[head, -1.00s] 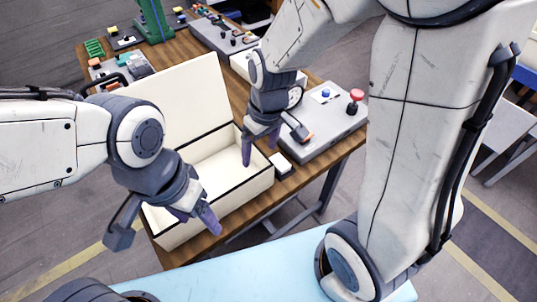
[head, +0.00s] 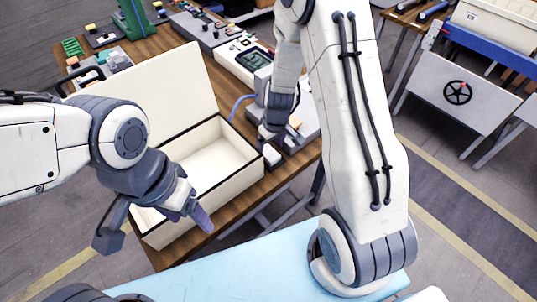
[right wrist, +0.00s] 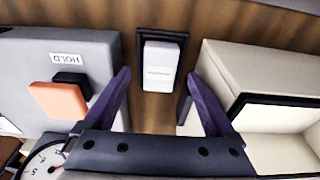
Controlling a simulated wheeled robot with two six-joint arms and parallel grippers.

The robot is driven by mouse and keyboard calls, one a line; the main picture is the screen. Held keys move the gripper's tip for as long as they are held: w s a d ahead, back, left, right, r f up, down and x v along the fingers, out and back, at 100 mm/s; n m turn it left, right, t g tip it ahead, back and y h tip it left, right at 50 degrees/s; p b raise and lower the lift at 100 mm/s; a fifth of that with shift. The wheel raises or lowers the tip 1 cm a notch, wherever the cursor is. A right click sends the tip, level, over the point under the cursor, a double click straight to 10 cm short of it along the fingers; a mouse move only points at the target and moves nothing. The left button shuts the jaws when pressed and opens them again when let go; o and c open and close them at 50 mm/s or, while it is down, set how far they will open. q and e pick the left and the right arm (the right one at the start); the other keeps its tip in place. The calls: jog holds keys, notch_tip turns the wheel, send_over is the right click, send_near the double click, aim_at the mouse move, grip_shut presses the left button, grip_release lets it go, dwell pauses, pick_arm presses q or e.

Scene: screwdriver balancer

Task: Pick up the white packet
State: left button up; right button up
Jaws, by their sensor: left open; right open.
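The white packet (right wrist: 159,67) is a small white block with faint print, seen in the right wrist view on a dark-edged spot of the wooden table. In the head view the packet (head: 271,156) lies beside the box, partly hidden by my right gripper (head: 267,136). In the right wrist view my right gripper (right wrist: 157,105) is open, its two purple fingers on either side of the packet's near end, apart from it. My left gripper (head: 190,213) is open and empty over the front of the box, its fingers partly hidden.
An open cream box (head: 215,165) with raised lid stands left of the packet. A grey device marked HOLD (right wrist: 65,70) with an orange button stands close on the packet's other side. A white meter (head: 247,60) and other equipment sit further back on the table.

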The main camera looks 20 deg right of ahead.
jog(key=shift+w+f, duration=0.15)
jog(key=shift+f, duration=0.7)
grip_shut()
jog(key=shift+r, duration=0.15)
